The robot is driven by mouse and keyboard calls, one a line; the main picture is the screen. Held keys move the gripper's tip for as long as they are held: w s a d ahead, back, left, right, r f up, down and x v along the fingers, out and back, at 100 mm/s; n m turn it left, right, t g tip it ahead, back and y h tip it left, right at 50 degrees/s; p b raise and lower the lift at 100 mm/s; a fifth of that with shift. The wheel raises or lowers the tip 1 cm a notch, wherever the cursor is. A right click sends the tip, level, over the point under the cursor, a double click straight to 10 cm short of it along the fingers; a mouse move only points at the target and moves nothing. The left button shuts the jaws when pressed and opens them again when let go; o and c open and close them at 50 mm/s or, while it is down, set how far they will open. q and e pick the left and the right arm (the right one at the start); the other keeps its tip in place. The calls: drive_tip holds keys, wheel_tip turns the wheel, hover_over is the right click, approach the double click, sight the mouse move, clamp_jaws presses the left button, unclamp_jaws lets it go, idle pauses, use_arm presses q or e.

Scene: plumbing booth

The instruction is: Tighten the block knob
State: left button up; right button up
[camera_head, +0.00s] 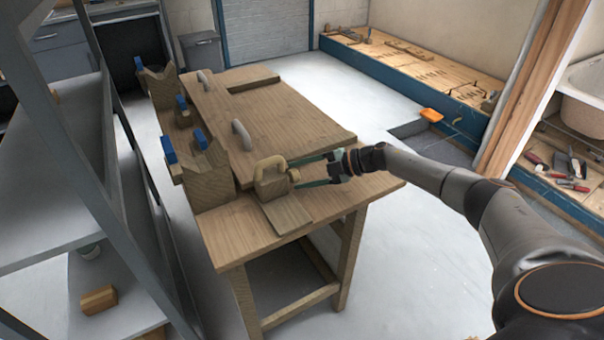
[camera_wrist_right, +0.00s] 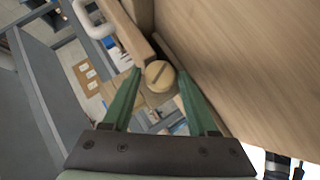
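The block knob (camera_head: 293,175) is a small round wooden knob on the right side of a wooden block (camera_head: 270,184) at the near end of the workbench. In the right wrist view the knob (camera_wrist_right: 159,76) faces the camera and has a slot-like line across its face. My right gripper (camera_head: 307,171) reaches in from the right, with its green fingers pointing at the knob. In the wrist view the right gripper (camera_wrist_right: 160,88) is open, one finger on each side of the knob, with small gaps showing. My left gripper is not in view.
The wooden workbench (camera_head: 240,238) carries a large panel (camera_head: 280,115) with grey handles behind the block. Wooden V-shaped supports with blue clamps (camera_head: 169,150) stand along its left side. A grey shelf rack (camera_head: 50,235) is at the left. Open floor lies to the right.

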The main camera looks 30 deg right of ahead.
drive_tip(key=v, duration=1.2)
drive_tip(key=shift+d+r+p, duration=0.15)
drive_tip(key=shift+r+p, duration=0.05)
drive_tip(key=shift+p, duration=0.1)
drive_tip(key=shift+s, duration=0.1)
